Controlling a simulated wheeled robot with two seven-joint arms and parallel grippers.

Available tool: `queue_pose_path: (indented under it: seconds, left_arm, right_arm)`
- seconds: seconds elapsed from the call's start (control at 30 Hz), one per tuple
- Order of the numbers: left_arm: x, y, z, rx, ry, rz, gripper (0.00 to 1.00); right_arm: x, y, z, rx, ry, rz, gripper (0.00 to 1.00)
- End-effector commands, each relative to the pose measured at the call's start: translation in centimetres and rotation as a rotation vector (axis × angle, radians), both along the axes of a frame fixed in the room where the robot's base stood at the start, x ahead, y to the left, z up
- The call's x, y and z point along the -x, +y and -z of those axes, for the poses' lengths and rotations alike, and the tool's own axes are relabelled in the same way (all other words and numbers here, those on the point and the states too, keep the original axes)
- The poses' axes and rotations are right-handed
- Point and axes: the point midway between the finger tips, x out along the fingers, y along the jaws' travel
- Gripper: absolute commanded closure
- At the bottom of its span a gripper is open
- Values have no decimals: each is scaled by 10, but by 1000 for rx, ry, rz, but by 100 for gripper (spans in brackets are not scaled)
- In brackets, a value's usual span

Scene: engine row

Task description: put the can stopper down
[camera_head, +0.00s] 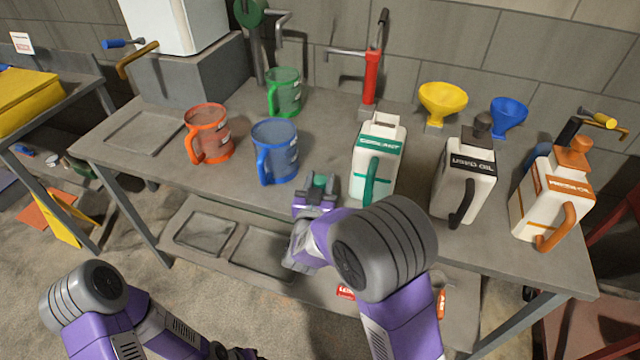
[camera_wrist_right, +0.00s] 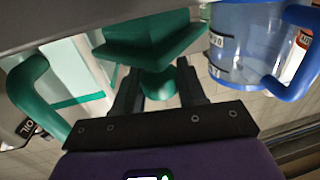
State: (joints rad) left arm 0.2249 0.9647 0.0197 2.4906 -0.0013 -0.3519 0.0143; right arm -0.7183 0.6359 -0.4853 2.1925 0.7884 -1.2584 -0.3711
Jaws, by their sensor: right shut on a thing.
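My right gripper (camera_head: 319,186) is shut on the green can stopper (camera_head: 320,180), over the bench's front part between the blue jug and the coolant can. In the right wrist view the stopper (camera_wrist_right: 157,84) sits between the two dark fingers, with its wide green part toward the bench top. I cannot tell whether it touches the bench. The white coolant can (camera_head: 378,158) with green label and handle stands upright to the right. No stopper shows on its top. My left arm is at the lower left; its gripper's fingers are hidden or cut off.
The blue jug (camera_head: 275,151), red jug (camera_head: 208,133) and green jug (camera_head: 284,92) stand left of the gripper. The used oil can (camera_head: 464,178) and fresh oil can (camera_head: 551,197) stand right. Yellow (camera_head: 443,99) and blue (camera_head: 508,116) funnels are behind. The grey bench (camera_head: 330,125) has free room mid-back.

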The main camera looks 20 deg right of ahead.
Motion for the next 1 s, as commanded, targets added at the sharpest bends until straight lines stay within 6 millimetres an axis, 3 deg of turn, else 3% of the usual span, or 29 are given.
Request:
queue_pose_path:
  seconds: [0.23, 0.27, 0.4, 0.8, 1.0]
  left_arm:
    - [0, 0, 3, 0, 0, 0, 57]
    - [0, 0, 3, 0, 0, 0, 57]
    - [0, 0, 2, 0, 0, 0, 57]
    - [0, 0, -3, 0, 0, 0, 57]
    - [0, 0, -10, 0, 0, 0, 57]
  right_arm:
    - [0, 0, 3, 0, -1, 0, 91]
    - [0, 0, 3, 0, 0, 0, 56]
    - [0, 0, 2, 0, 0, 0, 35]
    - [2, 1, -3, 0, 1, -1, 34]
    - [35, 19, -3, 1, 4, -6, 34]
